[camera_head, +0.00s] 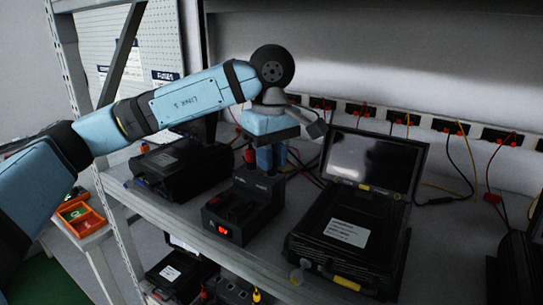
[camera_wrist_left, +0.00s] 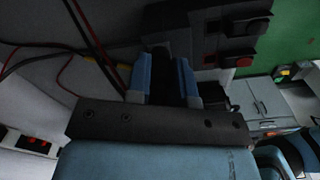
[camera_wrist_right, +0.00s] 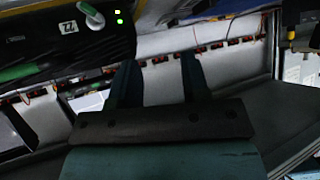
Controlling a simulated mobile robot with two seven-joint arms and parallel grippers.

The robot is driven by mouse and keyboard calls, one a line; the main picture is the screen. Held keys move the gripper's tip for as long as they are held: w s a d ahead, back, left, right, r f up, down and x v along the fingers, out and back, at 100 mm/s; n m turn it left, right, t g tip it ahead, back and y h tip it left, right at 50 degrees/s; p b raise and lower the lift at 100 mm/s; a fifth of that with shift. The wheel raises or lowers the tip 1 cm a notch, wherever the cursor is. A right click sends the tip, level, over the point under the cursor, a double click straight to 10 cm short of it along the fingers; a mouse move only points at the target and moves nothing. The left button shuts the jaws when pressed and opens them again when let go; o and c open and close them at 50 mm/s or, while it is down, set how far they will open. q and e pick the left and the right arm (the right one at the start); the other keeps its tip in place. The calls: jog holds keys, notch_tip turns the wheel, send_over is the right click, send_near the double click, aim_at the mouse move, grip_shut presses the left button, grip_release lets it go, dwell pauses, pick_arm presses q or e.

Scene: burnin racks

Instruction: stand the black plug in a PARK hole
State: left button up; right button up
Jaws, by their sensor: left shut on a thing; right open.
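My left gripper (camera_head: 270,158) points down over the back part of a small black box (camera_head: 243,204) with a red lit switch on its front. In the left wrist view its blue fingers (camera_wrist_left: 166,82) are shut on a dark piece between them, which looks like the black plug (camera_wrist_left: 181,66). The same box (camera_wrist_left: 212,28) lies just beyond the fingertips there. The plug's lower end and the PARK holes cannot be made out, so I cannot tell whether the plug is in a hole. My right gripper (camera_wrist_right: 160,82) is open and empty, in the right wrist view only.
An open black case with a screen (camera_head: 370,160) stands right of the box, and another black case (camera_head: 180,165) stands left. Red and black cables hang from the socket strip (camera_head: 358,110) behind. The shelf's front edge (camera_head: 200,240) is close to the box.

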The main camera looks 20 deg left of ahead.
jog(key=shift+f, duration=0.1)
pick_arm(q)
jog(key=o, duration=1.2)
jog(key=shift+f, duration=0.1)
jog(key=shift+o, duration=0.2)
jog(key=shift+r+p, duration=0.95)
jog(key=shift+r, duration=0.85)
jog(key=shift+r+p, duration=0.5)
jog(key=shift+r, duration=0.5)
pick_arm(e)
jog(key=shift+s+r, duration=0.15)
jog(key=shift+r, duration=1)
